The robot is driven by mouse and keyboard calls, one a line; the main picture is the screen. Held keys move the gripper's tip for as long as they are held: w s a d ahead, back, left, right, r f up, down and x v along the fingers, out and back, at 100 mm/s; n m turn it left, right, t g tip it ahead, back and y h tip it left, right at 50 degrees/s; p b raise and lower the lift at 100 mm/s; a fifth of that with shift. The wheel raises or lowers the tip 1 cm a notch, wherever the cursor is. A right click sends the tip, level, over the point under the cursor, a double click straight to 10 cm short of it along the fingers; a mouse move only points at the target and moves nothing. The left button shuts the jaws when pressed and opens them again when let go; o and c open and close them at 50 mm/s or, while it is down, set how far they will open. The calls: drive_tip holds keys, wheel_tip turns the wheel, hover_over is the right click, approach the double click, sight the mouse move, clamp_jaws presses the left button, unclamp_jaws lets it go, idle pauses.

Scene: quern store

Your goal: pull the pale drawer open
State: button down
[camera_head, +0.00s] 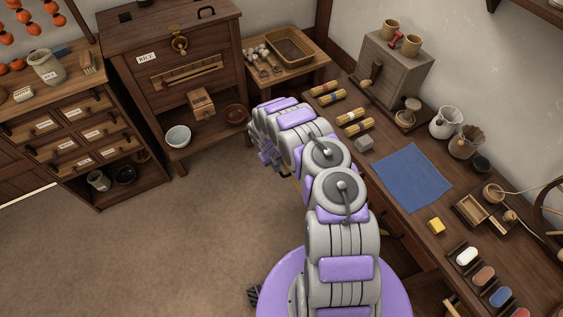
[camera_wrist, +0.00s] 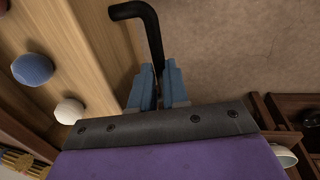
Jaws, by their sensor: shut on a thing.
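In the wrist view, a pale wooden front (camera_wrist: 75,45), which looks like the pale drawer, fills the upper left. A bent black handle (camera_wrist: 150,25) stands out beside it. In the head view, my gripper (camera_head: 268,155) is beside the left edge of the long bench, and my arm hides most of the drawer. I cannot tell how far the drawer is out.
Round blue (camera_wrist: 33,70) and white (camera_wrist: 68,110) knobs are beside the handle. The bench (camera_head: 400,145) carries a blue mat (camera_head: 411,178) and several small goods. A rice cabinet (camera_head: 200,50) stands at the back. The brown floor (camera_head: 190,230) left of my arm is clear.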

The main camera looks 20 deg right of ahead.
drive_tip(key=shift+w+d, duration=0.1)
drive_tip(key=shift+d, duration=0.55)
drive_tip(key=c, duration=1.4)
unclamp_jaws()
drive_tip(key=shift+d, duration=0.5)
drive_tip(key=shift+o, duration=1.4)
drive_tip(key=shift+a, duration=0.9)
drive_tip(key=a+r+p, duration=0.3)
drive_tip(key=r+p, duration=0.1)
drive_tip(key=r, duration=1.3)
drive_tip(key=shift+a, duration=0.2)
drive_tip(key=shift+d, duration=0.3)
